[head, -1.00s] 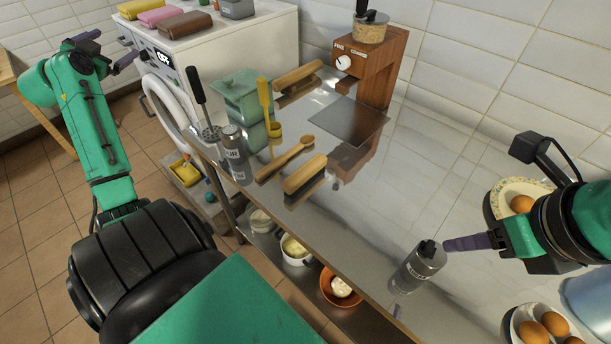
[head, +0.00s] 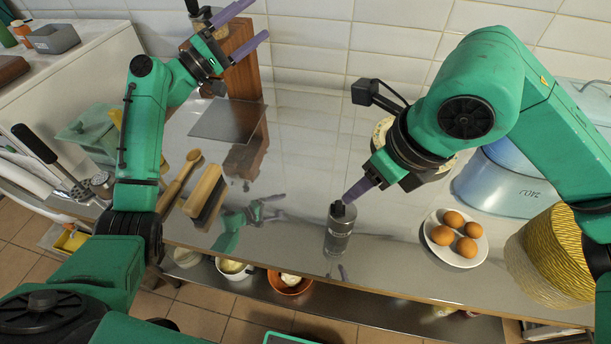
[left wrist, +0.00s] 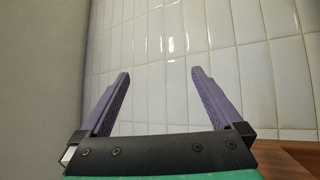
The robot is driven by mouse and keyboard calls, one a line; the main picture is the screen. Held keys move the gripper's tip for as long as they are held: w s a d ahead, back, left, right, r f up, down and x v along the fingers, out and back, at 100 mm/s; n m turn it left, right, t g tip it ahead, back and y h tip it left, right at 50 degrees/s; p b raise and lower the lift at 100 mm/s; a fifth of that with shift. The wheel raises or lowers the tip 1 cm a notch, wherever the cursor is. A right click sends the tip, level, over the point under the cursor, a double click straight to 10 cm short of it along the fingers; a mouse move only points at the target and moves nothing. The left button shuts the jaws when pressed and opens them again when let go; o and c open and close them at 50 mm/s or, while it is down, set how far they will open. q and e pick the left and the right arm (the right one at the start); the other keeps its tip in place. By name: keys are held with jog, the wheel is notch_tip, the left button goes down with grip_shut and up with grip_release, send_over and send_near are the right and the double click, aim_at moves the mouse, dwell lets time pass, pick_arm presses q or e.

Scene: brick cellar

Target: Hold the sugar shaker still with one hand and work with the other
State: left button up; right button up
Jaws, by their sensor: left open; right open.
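A grey metal shaker (head: 340,232) with a black top stands upright on the steel counter, in the middle of the head view. Its label is too small to read. My right gripper (head: 352,192) is open, its purple fingers reaching to the shaker's top from the upper right. One finger hides the other, and I cannot tell whether they touch the shaker. My left gripper (head: 248,24) is open and empty, raised near the back wall by the wooden stand. In the left wrist view its two purple fingers (left wrist: 160,88) are spread before white tiles, with nothing between them.
A plate of eggs (head: 440,258) lies right of the shaker, with blue containers (head: 497,188) behind. The counter between brush and shaker is clear.

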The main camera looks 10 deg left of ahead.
pick_arm(q)
jog(key=s+d+f+n+g+h, duration=0.1)
jog(key=d+g+h, duration=0.15)
jog(key=d, duration=0.35)
jog(key=s+d+f+g+h, duration=0.1)
jog(key=d+f+g, duration=0.15)
jog(key=d, duration=0.35)
jog(key=n+g, duration=1)
jog(key=g, duration=0.2)
send_near(342, 221)
jog(key=shift+y, duration=0.35)
jog(key=w+d+f, duration=0.2)
jog(key=f, duration=0.1)
jog(key=shift+w+d+f, duration=0.25)
jog(key=shift+w+d, duration=0.05)
jog(key=shift+d, duration=0.05)
jog(key=shift+s+d+f, duration=0.15)
jog(key=shift+s+d, duration=0.1)
jog(key=d, duration=0.7)
jog(key=shift+s, duration=0.1)
jog(key=c, duration=1.5)
